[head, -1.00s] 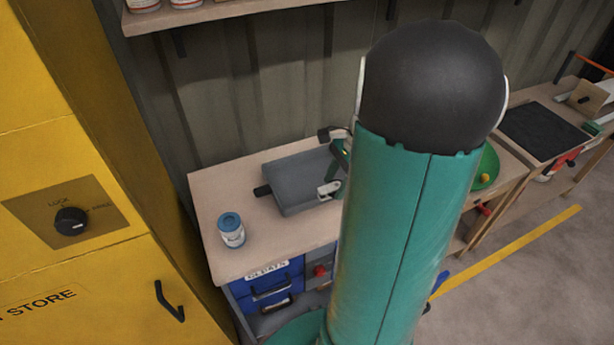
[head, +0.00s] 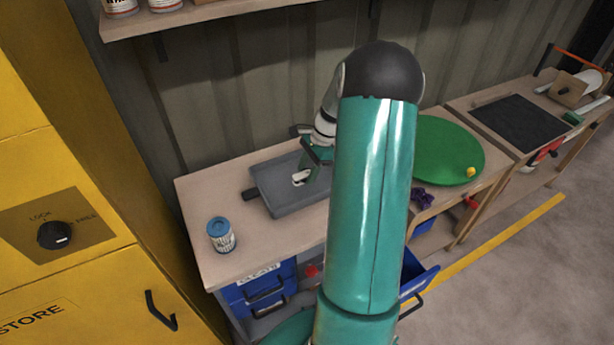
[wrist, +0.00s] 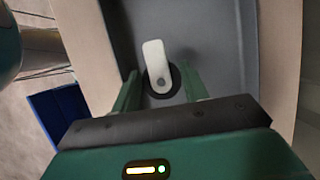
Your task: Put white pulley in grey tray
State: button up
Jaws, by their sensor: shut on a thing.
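The white pulley (head: 301,177), a pale strap-like body with a dark round wheel, is held by my gripper (head: 308,168) over the grey tray (head: 292,207). In the wrist view the pulley (wrist: 154,60) sits between the fingertips of my gripper (wrist: 161,88), with the bare floor of the tray (wrist: 215,35) below and around it. The gripper is shut on the pulley. I cannot tell whether the pulley touches the tray floor. My arm hides the right part of the tray in the head view.
A blue-lidded jar (head: 221,235) stands on the bench (head: 200,200) left of the tray. An open blue drawer (head: 420,283) juts out below.

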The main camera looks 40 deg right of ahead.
aim_at(309, 170)
jog(key=f, duration=0.3)
jog(key=shift+w+d, duration=0.15)
jog(key=shift+w, duration=0.15)
jog(key=shift+f, duration=0.35)
jog(key=shift+f, duration=0.1)
jog(key=o, duration=1)
jog(key=v, duration=1.2)
jog(key=shift+r, duration=0.3)
